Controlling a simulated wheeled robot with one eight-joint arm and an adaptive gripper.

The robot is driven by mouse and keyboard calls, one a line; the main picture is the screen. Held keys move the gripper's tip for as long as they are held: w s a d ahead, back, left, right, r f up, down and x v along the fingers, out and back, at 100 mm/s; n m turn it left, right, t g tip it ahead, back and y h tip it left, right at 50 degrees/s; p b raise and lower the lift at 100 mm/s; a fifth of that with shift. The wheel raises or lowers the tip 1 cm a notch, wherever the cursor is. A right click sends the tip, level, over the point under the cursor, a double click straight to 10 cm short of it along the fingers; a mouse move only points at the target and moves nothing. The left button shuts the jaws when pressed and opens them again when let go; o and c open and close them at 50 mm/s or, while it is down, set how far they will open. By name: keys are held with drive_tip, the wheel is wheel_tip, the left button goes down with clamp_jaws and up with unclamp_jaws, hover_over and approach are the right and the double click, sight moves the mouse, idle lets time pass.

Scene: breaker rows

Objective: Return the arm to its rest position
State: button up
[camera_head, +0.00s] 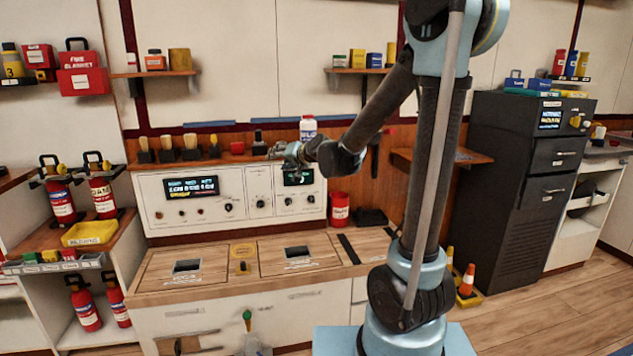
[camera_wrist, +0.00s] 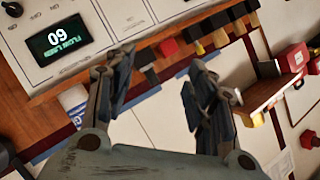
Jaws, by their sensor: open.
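My gripper (camera_head: 283,152) is at the end of my arm, in front of the top edge of the white control panel (camera_head: 152,194) in the head view. In the wrist view my gripper (camera_wrist: 165,88) shows two dark fingers spread apart with nothing between them. The arm is bent and reaches left from its upright part. A white bottle (camera_head: 308,129) with a blue label stands just behind and above the gripper. A small display (camera_wrist: 59,42) with pale green characters is at the upper left of the wrist view.
The wooden counter (camera_head: 215,282) below the panel is mostly clear. Brushes (camera_head: 190,148) and small items line the ledge above the panel. A dark cabinet (camera_head: 500,190) stands at the right. Fire extinguishers (camera_head: 103,197) stand at the left. An orange cone (camera_head: 467,280) is on the floor.

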drive_tip(key=s+d+f+g+h, duration=0.3)
drive_tip(key=s+d+f, duration=0.2)
drive_tip(key=s+d, duration=0.5)
drive_tip(key=s+d+f+g+h, duration=0.2)
drive_tip(key=s+d+f, duration=0.4)
drive_tip(key=s+d, duration=0.5)
drive_tip(key=s+d+f+g+h, duration=0.3)
drive_tip(key=s+d, duration=0.8)
drive_tip(key=s, duration=0.5)
wheel_tip(320, 180, down, 3)
drive_tip(key=shift+r+n+g+h, duration=0.2)
drive_tip(key=shift+n+g+h, duration=0.1)
drive_tip(key=shift+h, duration=0.4)
